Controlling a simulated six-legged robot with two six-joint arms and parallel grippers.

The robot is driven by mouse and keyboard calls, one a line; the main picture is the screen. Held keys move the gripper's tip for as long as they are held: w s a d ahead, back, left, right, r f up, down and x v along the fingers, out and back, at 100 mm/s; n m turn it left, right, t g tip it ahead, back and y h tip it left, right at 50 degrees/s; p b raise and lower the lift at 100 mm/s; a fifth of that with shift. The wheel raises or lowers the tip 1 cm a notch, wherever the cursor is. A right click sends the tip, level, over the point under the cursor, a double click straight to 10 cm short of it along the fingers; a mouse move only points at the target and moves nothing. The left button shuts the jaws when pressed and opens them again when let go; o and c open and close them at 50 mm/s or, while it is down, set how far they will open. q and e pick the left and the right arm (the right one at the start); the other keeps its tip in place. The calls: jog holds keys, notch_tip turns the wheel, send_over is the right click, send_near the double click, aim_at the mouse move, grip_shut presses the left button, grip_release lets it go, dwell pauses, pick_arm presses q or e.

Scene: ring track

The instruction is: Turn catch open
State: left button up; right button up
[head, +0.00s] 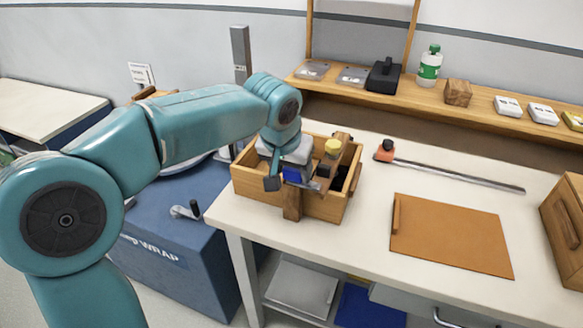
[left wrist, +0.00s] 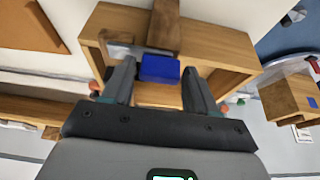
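My left gripper (head: 293,184) is over the near side of an open wooden box (head: 246,190) on the white table. In the left wrist view the two fingers (left wrist: 160,85) are apart, one on each side of a blue block (left wrist: 160,68), with gaps on both sides. The blue block (head: 292,175) also shows in the head view. A wooden bar (left wrist: 164,24) reaches the block; its near end (head: 292,206) shows at the box front. I cannot tell for certain which part is the catch. My right gripper is not in view.
An orange board (head: 455,240) with a wooden strip lies on the table to the right. Behind it is a long metal rod (head: 460,175) with an orange-and-black end. A blue machine (head: 175,260) stands left of the table. A shelf (head: 430,95) holds a green bottle (head: 430,66).

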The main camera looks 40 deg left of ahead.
pick_arm(q)
jog(key=c, duration=0.6)
jog(key=shift+c, duration=0.2)
jog(key=shift+r+m, duration=0.1)
jog(key=shift+m, duration=0.2)
jog(key=m+h+p, duration=0.1)
jog(key=m+p, duration=0.1)
jog(key=shift+a+r+m, duration=0.1)
jog(key=shift+a+m, duration=0.05)
jog(key=shift+m, duration=0.25)
jog(key=m+h+p, duration=0.1)
jog(key=m+h, duration=0.1)
jog(key=m, duration=0.2)
jog(key=shift+a+p, duration=0.1)
jog(key=shift+p, duration=0.3)
jog(key=m+h+p, duration=0.1)
jog(key=m, duration=0.2)
jog(key=m+g+p, duration=0.1)
jog(key=m, duration=0.2)
jog(key=shift+w+a+h, duration=0.1)
jog(key=shift+w+h, duration=0.1)
jog(key=shift+h, duration=0.2)
jog(key=shift+m+g+h+p, duration=0.3)
jog(key=shift+m+g+p, duration=0.75)
jog(key=shift+m, duration=1.15)
